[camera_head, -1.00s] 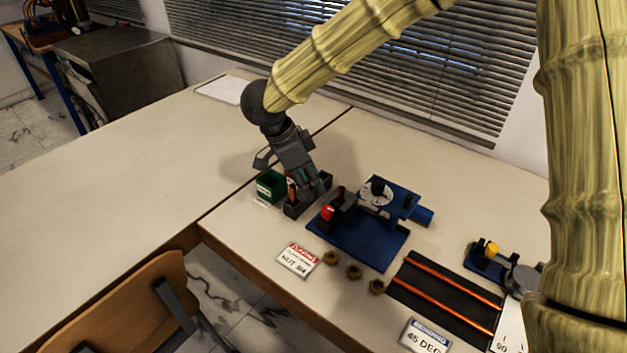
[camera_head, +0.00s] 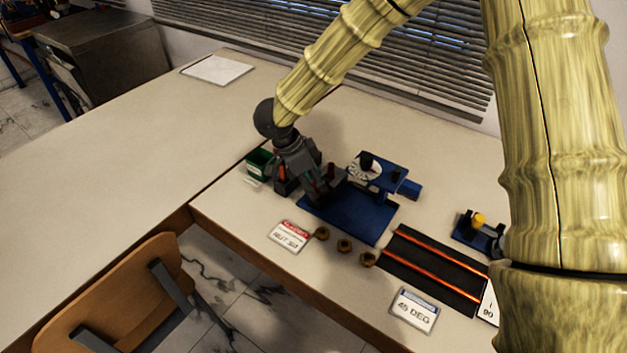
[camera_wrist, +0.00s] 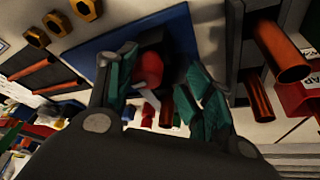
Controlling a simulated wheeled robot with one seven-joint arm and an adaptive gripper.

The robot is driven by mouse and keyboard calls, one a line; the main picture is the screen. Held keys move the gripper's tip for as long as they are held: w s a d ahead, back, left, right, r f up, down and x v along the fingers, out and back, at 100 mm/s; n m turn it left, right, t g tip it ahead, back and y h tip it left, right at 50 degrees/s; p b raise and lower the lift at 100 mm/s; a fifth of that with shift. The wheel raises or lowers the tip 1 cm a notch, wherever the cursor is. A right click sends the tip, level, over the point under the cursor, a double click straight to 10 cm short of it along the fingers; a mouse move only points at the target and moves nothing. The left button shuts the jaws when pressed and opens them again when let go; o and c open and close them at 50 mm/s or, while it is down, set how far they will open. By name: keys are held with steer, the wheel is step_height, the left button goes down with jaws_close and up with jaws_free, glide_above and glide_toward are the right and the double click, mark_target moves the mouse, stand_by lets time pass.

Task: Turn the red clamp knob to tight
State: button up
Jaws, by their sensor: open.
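The red clamp knob (camera_wrist: 149,68) shows between my two teal-padded fingers in the wrist view. In the head view my gripper hides most of it. The knob sits at the left part of the blue gauge rig (camera_head: 345,215), whose blue plate also shows in the wrist view (camera_wrist: 92,48). My gripper (camera_head: 322,192) is open, pointing down over the knob, with one finger on each side of it. I cannot tell whether either finger touches it. A pale mark shows by the knob, but its turn position is unclear.
A dial (camera_head: 363,168) stands on the rig's raised part. A green bin (camera_head: 259,162) is close left of my gripper. Several brass nuts (camera_head: 344,246) and a "NUT" sign (camera_head: 289,236) lie in front. A dark mat with orange rods (camera_head: 436,268) lies right.

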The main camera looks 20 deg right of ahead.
steer(key=shift+s+d+r, duration=0.1)
steer(key=shift+s+r, duration=0.3)
steer(key=shift+s, duration=0.25)
steer(key=shift+s+d+r, duration=0.1)
steer(key=shift+s+r, duration=0.25)
steer(key=shift+s, duration=0.25)
steer(key=shift+c, duration=0.7)
steer(key=shift+w+a+f, duration=0.1)
steer(key=shift+w+f, duration=0.45)
steer(key=shift+w, duration=0.05)
steer(key=c, duration=0.7)
steer(key=shift+w, duration=0.1)
steer(key=shift+c, duration=0.9)
steer(key=shift+r, duration=0.1)
steer(key=shift+r, duration=0.1)
